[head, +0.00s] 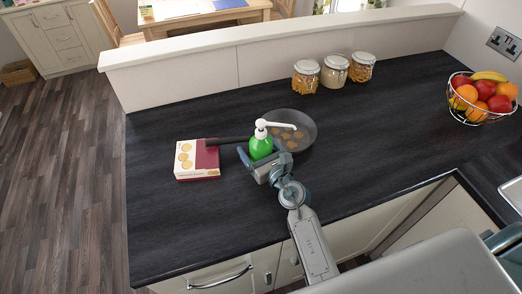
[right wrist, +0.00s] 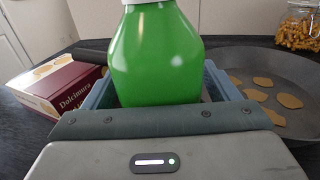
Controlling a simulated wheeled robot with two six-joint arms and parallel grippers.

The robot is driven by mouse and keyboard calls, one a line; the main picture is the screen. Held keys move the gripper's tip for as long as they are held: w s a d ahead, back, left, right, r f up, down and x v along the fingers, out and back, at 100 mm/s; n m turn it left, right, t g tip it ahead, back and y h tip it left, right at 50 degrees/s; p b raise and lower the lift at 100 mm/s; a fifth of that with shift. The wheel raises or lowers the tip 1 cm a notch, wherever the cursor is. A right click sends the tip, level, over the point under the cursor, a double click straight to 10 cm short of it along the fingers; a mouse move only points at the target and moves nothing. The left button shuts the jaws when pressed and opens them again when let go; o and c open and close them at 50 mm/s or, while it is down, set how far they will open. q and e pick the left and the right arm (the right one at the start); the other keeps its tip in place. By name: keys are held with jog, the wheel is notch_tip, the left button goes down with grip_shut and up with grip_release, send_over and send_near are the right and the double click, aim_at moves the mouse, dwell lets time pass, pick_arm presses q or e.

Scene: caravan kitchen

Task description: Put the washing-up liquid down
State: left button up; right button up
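The washing-up liquid (head: 261,148) is a green bottle with a white pump top, upright over the dark worktop in front of the frying pan. My right gripper (head: 262,165) has its fingers on either side of the bottle's lower body and is shut on it. In the right wrist view the green bottle (right wrist: 154,55) fills the space between the blue-grey fingers. The bottle's base is hidden, so I cannot tell whether it touches the worktop. My left gripper is not in view.
A frying pan (head: 303,138) with brown pieces sits just behind, its handle reaching left to a red and white box (head: 197,160). Several jars (head: 335,71) stand by the low wall (head: 200,65). A fruit basket (head: 482,97) is at right. The worktop's front left (head: 180,225) is clear.

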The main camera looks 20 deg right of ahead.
aim_at(258, 138)
jog(key=c, duration=1.3)
jog(key=shift+o, duration=0.2)
jog(key=shift+r, duration=0.15)
jog(key=shift+r, duration=0.25)
notch_tip(258, 138, up, 3)
jog(key=shift+r+p, duration=0.2)
jog(key=shift+p, duration=0.8)
jog(key=a+b+v, duration=0.2)
jog(key=b+v, duration=0.1)
jog(key=v, duration=0.5)
jog(key=s+a+b+v, duration=0.1)
jog(key=b+v, duration=0.1)
jog(key=v, duration=0.6)
jog(key=w+d+m+h, duration=0.1)
jog(key=w+d+f+m+h+b, duration=0.1)
jog(key=h, duration=0.1)
jog(key=shift+w+d+f+b, duration=0.15)
jog(key=shift+w+d+b, duration=0.15)
jog(key=shift+d, duration=0.1)
jog(key=shift+w+d+m+h, duration=0.25)
jog(key=shift+d+m+h, duration=0.05)
jog(key=shift+d+h, duration=0.25)
